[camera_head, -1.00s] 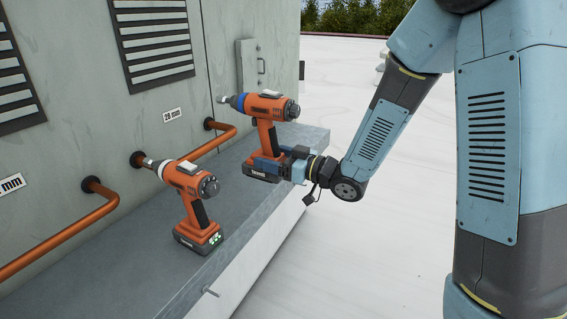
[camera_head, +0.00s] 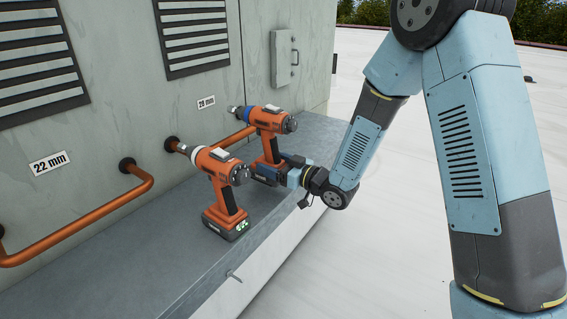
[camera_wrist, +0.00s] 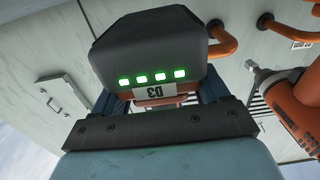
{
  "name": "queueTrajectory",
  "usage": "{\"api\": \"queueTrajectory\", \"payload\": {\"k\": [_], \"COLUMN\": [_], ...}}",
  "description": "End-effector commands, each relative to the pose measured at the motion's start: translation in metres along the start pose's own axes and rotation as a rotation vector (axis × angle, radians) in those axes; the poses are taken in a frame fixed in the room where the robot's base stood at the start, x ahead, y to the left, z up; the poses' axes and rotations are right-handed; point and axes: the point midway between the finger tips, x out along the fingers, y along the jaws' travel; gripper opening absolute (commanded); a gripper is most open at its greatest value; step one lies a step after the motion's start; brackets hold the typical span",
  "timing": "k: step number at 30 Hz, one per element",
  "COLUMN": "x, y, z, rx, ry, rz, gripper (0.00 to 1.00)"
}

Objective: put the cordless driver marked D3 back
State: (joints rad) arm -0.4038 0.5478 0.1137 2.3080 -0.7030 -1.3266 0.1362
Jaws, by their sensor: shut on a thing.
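The cordless driver D3 (camera_head: 269,120) is orange and black with a blue collar. In the wrist view its dark battery base (camera_wrist: 160,50) shows a D3 label, upside down, and a row of green lights. My gripper (camera_head: 274,170) is shut on the lower part of this driver, which is upright above the grey ledge (camera_head: 190,270). I cannot tell whether its base touches the ledge. A second orange driver (camera_head: 222,185) with a white collar stands on the ledge, nearer and to the left. It also shows in the wrist view (camera_wrist: 300,110); its mark is not readable.
Copper pipes (camera_head: 90,225) run from the cooler wall (camera_head: 120,115) above the ledge, behind the drivers. A "22 mm" label (camera_head: 50,163) and a smaller label (camera_head: 206,102) are on the wall. Ledge at front left is bare.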

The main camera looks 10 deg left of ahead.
Motion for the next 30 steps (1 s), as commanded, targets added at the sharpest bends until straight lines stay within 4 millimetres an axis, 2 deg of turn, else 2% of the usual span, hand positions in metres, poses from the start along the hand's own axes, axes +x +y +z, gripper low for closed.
{"api": "queueTrajectory", "payload": {"k": [4, 13, 24, 25, 30], "x": [0.006, 0.005, 0.005, 0.004, 0.004], "y": [-0.001, -0.001, 0.000, 0.000, 0.000], "z": [0.006, 0.033, 0.036, 0.037, 0.037], "rx": [-0.001, 0.000, -0.001, 0.000, 0.000], "ry": [0.003, 0.002, 0.003, -0.001, -0.001], "rz": [-0.002, -0.001, 0.000, 0.000, 0.000], "gripper": [0.00, 0.00, 0.00, 0.76, 0.93]}}
